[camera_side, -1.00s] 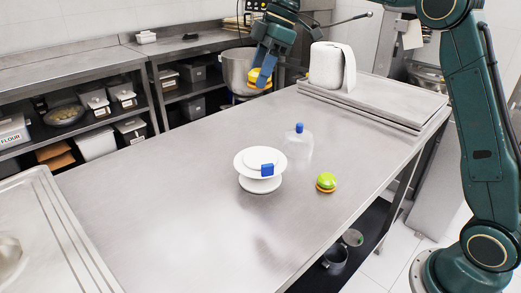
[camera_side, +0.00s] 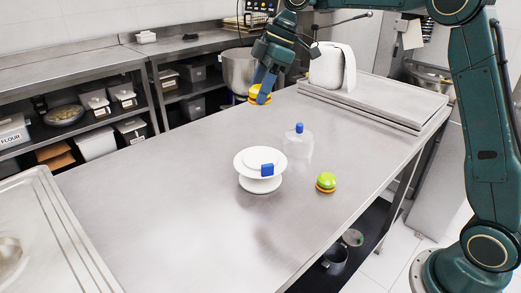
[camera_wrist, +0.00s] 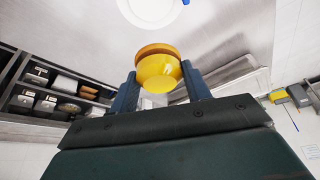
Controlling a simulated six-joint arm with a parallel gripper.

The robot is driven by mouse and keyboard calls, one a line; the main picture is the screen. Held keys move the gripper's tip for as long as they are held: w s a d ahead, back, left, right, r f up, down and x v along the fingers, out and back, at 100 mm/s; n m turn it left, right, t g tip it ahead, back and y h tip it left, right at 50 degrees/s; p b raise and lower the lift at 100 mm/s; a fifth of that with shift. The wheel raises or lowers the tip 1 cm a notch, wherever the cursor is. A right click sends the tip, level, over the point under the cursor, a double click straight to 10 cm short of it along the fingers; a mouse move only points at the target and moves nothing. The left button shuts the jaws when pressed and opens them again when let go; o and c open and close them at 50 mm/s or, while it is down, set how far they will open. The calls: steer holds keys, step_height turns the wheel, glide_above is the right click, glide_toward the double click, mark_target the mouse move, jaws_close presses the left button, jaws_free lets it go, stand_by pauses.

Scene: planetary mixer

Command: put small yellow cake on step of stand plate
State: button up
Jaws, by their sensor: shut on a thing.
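My gripper (camera_side: 265,88) is shut on the small yellow cake (camera_side: 259,95) and holds it in the air above the far part of the table. In the wrist view the yellow cake (camera_wrist: 158,70) sits between the two blue fingers of my gripper (camera_wrist: 160,88). The white stand plate (camera_side: 246,177) stands on the table, nearer the side camera than my gripper. Part of the stand (camera_wrist: 150,10) shows at the top of the wrist view.
A clear dome with a blue knob (camera_side: 299,128) stands just right of the stand. A green-topped cake (camera_side: 326,182) lies farther right. A paper roll (camera_side: 330,66) and metal trays (camera_side: 385,100) are at the back right. The table's left part is clear.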

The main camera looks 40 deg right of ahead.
glide_above(255, 159)
steer(key=d, duration=0.1)
steer(key=f, duration=1.1)
steer(key=shift+s+d+f, duration=0.2)
steer(key=shift+s+f, duration=0.1)
steer(key=shift+f, duration=0.05)
steer(key=shift+f, duration=2.1)
steer(key=shift+f, duration=0.15)
steer(key=o, duration=1)
steer(key=shift+c, duration=0.2)
steer(key=v, duration=1.2)
